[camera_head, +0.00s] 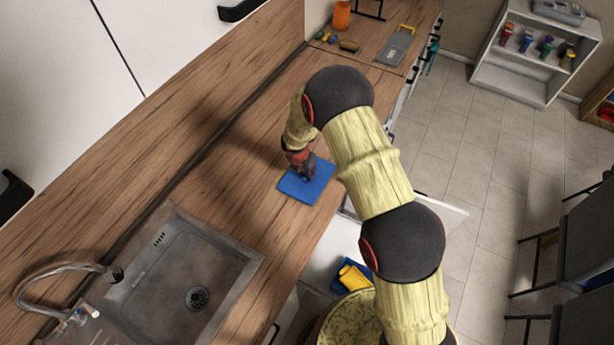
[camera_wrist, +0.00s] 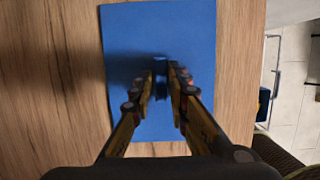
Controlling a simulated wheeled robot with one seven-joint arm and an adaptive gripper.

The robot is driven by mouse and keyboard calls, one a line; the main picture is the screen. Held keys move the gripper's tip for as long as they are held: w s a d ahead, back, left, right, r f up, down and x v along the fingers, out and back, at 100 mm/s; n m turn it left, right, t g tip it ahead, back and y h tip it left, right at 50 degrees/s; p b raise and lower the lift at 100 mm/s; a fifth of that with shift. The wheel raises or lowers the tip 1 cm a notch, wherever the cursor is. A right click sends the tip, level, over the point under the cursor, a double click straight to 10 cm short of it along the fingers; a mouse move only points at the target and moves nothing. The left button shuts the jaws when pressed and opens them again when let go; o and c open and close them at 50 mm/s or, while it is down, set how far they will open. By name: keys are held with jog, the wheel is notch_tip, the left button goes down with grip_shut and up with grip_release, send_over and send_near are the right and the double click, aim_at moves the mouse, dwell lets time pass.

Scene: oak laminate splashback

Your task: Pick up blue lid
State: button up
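The blue lid (camera_head: 318,186) is a flat blue rectangle over the wooden worktop, near its front edge, right of the sink. In the wrist view the lid (camera_wrist: 130,35) fills the middle, with wood on both sides. My gripper (camera_head: 308,178) points down at the lid's middle. In the wrist view the fingertips of my gripper (camera_wrist: 164,72) are close together over the lid, with a narrow gap and a small dark blue part between them. Whether they grip that part is unclear. I cannot tell if the lid touches the worktop.
A metal sink (camera_head: 225,250) with a tap (camera_head: 70,285) is set in the worktop (camera_head: 235,165) at the lower left. A grey board with a yellow handle (camera_head: 395,46) and an orange cup (camera_head: 341,15) stand at the far end. An open drawer with a yellow item (camera_head: 354,277) is below the front edge.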

jog(key=shift+f, duration=0.15)
jog(key=shift+c, duration=1.4)
jog(key=shift+c, duration=0.7)
grip_shut()
